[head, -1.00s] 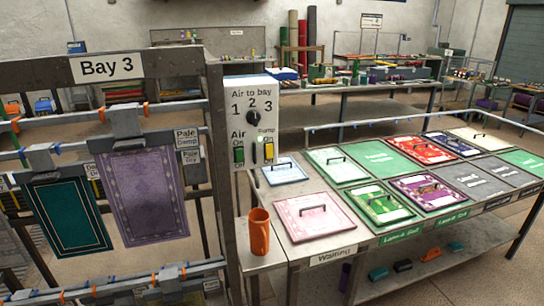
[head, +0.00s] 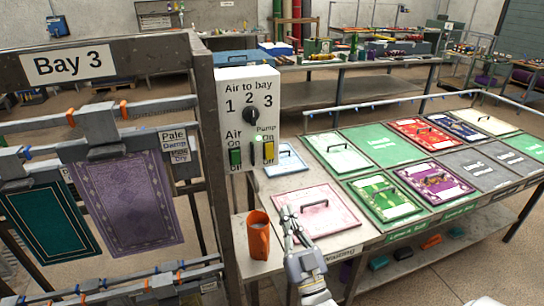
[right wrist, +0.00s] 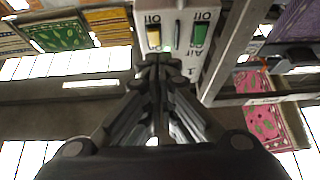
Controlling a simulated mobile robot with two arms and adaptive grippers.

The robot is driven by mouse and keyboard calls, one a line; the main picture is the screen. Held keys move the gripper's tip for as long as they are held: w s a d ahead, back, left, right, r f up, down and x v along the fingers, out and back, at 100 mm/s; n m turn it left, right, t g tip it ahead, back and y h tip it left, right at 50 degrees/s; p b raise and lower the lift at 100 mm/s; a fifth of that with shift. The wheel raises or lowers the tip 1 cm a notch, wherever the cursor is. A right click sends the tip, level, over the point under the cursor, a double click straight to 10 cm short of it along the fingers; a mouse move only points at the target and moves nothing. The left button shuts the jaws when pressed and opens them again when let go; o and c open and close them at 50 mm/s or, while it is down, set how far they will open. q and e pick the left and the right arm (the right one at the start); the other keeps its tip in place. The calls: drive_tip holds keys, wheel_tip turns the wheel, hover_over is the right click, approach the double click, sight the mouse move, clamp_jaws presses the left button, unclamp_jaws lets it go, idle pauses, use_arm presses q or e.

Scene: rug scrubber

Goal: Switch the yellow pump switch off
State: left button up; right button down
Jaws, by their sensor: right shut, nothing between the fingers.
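The yellow pump switch (head: 269,151) is on the right side of the white "Air to bay" control box (head: 247,88), under the "Pump" label. A green air switch (head: 235,157) is to its left. My right gripper (head: 287,213) is shut and empty, in front of and below the box, over the pink panel's left edge in the picture. In the right wrist view, the yellow switch (right wrist: 154,37) and green switch (right wrist: 200,35) appear upside down just beyond my shut fingertips (right wrist: 160,62). I cannot tell the exact gap. My left gripper is not in view.
An orange cup (head: 259,236) stands on the ledge below the box, left of my right gripper. A table with several coloured panels (head: 318,210) extends right. The Bay 3 frame (head: 208,170) with hanging rugs stands close on the left.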

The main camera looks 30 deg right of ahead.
drive_tip(key=r, duration=0.2)
drive_tip(key=r+h, duration=0.1)
drive_tip(key=shift+s+d+m+t, duration=0.3)
drive_tip(key=shift+r, duration=0.1)
drive_tip(key=p, duration=0.5)
approach(269, 145)
wheel_tip(269, 145, up, 4)
drive_tip(key=shift+w+d+f+p, duration=0.15)
drive_tip(key=shift+w+f, duration=0.1)
drive_tip(key=shift+w, duration=0.35)
drive_tip(key=shift+w+d+f+p, duration=0.1)
drive_tip(key=shift+w+d+f, duration=0.1)
drive_tip(key=shift+w, duration=0.4)
drive_tip(key=shift+w+d+f+p, duration=0.15)
drive_tip(key=shift+w+f, duration=0.1)
drive_tip(key=shift+w, duration=0.35)
